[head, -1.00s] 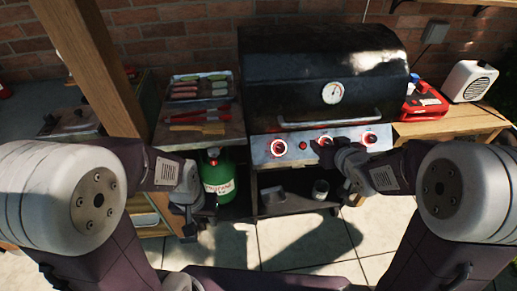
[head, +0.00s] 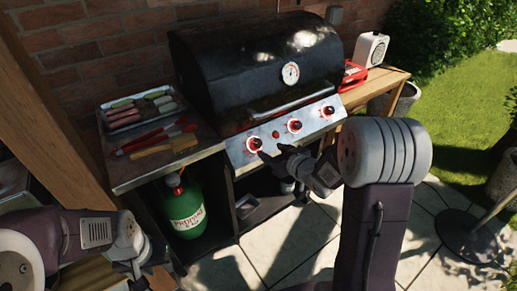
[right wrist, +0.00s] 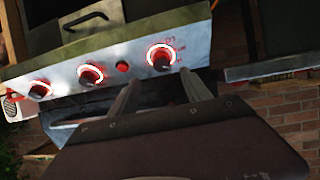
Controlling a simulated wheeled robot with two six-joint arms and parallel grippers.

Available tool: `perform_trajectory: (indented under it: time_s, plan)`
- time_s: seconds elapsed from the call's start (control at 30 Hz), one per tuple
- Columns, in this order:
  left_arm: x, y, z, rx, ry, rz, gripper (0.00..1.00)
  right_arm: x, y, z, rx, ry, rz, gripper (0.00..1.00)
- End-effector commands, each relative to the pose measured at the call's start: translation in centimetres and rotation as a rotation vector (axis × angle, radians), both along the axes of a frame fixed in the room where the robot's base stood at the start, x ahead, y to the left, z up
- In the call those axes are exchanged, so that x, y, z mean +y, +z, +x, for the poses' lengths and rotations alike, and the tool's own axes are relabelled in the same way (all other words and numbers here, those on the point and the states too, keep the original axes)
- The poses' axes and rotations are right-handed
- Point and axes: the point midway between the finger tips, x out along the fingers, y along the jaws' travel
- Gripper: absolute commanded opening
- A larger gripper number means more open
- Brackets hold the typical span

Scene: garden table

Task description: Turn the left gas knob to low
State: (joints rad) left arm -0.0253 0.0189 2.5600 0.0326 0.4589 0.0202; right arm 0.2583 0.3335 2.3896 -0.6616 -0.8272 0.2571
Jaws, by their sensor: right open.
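The left gas knob (head: 254,144) is a dark knob with a glowing red ring, at the left end of the grill's steel front panel. In the right wrist view, which shows the panel upside down, it is the rightmost knob (right wrist: 160,57), with small red markings beside it. I cannot read its setting. My right gripper (right wrist: 160,88) is open and empty, its two fingers pointing at this knob, seemingly just short of it. In the head view, the right gripper (head: 270,154) is just below and right of the knob. My left gripper (head: 155,267) is low at left, away from the grill; its jaws are unclear.
The middle knob (head: 294,126), right knob (head: 328,110) and a red button (head: 276,134) share the panel. Left of the grill, a side shelf holds a food tray (head: 140,108) and tools, above a green propane tank (head: 184,208). Open paving lies in front.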

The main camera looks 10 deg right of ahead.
Motion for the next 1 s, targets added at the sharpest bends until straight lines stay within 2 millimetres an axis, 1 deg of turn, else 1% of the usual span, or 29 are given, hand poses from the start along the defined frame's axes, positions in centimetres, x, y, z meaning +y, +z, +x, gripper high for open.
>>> perform_trajectory:
  time_s: [0.07, 0.17, 0.3, 0.4, 0.5, 0.6, 0.83, 0.87, 0.9, 0.97, 1.0]
  plan:
    - [0.0, -0.1, 0.0, 0.0, 0.0, 0.0, 0.36, 0.2, -0.2, 0.4, 0.0, 0.002, 0.001, 0.57]
    - [0.0, -0.5, 0.0, 0.0, 0.0, 0.0, 0.36, 0.6, -0.9, 1.7, 0.001, 0.003, 0.0, 0.57]
    - [0.0, -1.0, 0.0, 0.0, 0.0, 0.0, 0.36, 1.3, -2.1, 4.5, 0.001, 0.004, -0.001, 0.57]
    - [0.0, -1.3, 0.0, 0.0, 0.0, 0.0, 0.36, 1.7, -2.8, 6.2, 0.001, 0.002, 0.0, 0.57]
    - [0.0, -1.4, 0.0, 0.0, 0.0, 0.0, 0.36, 2.0, -3.2, 7.4, 0.0, 0.003, -0.001, 0.57]
    - [0.0, -1.5, 0.0, 0.0, 0.0, 0.0, 0.36, 2.1, -3.4, 8.0, 0.0, 0.002, -0.001, 0.57]
    - [0.0, -1.4, 0.0, 0.0, 0.0, 0.0, 0.36, 2.2, -3.4, 8.1, 0.001, 0.0, -0.001, 0.57]
    - [0.0, -1.4, 0.0, 0.0, 0.0, 0.0, 0.36, 2.2, -3.4, 8.1, 0.001, 0.0, -0.001, 0.54]
    - [0.0, -1.4, 0.0, 0.0, 0.0, 0.0, 0.36, 2.2, -3.4, 8.1, 0.0, 0.0, -0.001, 0.43]
    - [0.0, -1.4, 0.0, 0.0, 0.0, 0.0, 0.36, 2.2, -3.4, 8.1, 0.0, 0.0, -0.001, 0.26]
    - [0.0, -1.4, 0.0, 0.0, 0.0, 0.0, 0.36, 2.2, -3.4, 8.1, 0.0, 0.0, -0.001, 0.15]
